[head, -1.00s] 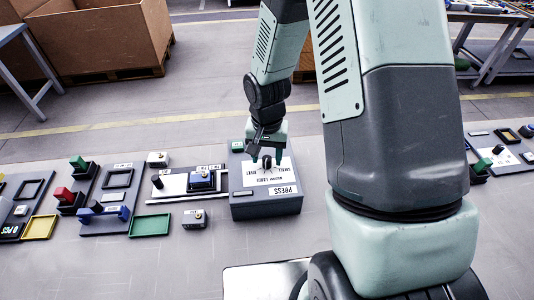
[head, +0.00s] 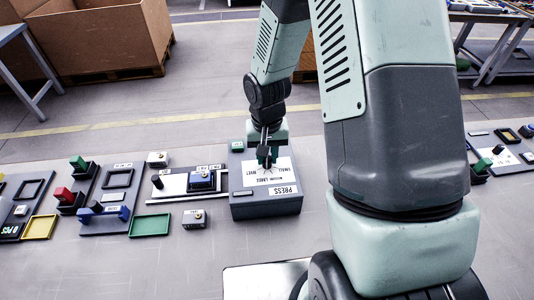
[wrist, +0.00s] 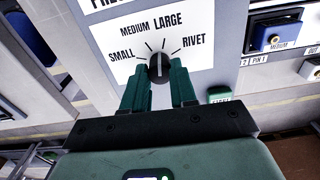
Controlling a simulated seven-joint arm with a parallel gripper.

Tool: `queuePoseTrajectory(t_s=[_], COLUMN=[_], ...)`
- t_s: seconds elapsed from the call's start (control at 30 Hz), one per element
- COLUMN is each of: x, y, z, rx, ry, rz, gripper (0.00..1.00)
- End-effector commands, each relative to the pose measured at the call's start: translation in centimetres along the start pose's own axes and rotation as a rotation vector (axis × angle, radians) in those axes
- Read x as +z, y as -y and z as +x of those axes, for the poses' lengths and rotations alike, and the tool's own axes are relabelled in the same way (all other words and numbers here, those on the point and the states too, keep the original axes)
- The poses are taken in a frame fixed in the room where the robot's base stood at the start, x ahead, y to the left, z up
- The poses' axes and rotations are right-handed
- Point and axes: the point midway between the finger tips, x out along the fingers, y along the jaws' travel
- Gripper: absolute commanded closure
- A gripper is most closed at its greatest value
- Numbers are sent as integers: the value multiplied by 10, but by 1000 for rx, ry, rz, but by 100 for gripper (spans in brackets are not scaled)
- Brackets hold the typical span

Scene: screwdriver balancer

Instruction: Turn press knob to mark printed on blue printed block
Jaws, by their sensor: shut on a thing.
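The press box (head: 262,207) is grey, with a white label plate marked SMALL, MEDIUM, LARGE and RIVET. Its black round knob (wrist: 159,67) shows in the wrist view; its white pointer line stands nearly upright in the picture, toward the MEDIUM and LARGE side, exact mark unclear. My gripper (wrist: 160,76) has its two green fingers shut on the knob, one on each side. In the head view my gripper (head: 265,160) hides the knob. A blue block (head: 201,179) sits on a holder left of the press; in the wrist view the blue block (wrist: 272,39) carries the print MEDIUM.
A green button (wrist: 219,93) sits on the press beside my right finger. A small grey block (head: 194,218) stands left of the press. A green tray (head: 150,224) and a yellow tray (head: 40,227) lie farther left. Bare table lies in front.

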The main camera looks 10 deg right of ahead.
Motion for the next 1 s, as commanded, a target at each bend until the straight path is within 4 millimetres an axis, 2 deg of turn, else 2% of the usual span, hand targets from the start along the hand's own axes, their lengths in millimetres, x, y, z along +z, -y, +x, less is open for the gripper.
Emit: queuePoseTrajectory(t_s=[0.5, 0.7, 1.0], x=[0, 0, 0], y=[0, 0, 0], z=[0, 0, 0], rx=[1, 1, 1], ry=[1, 1, 1], rz=[-407, -502, -557], gripper=[100, 100, 100])
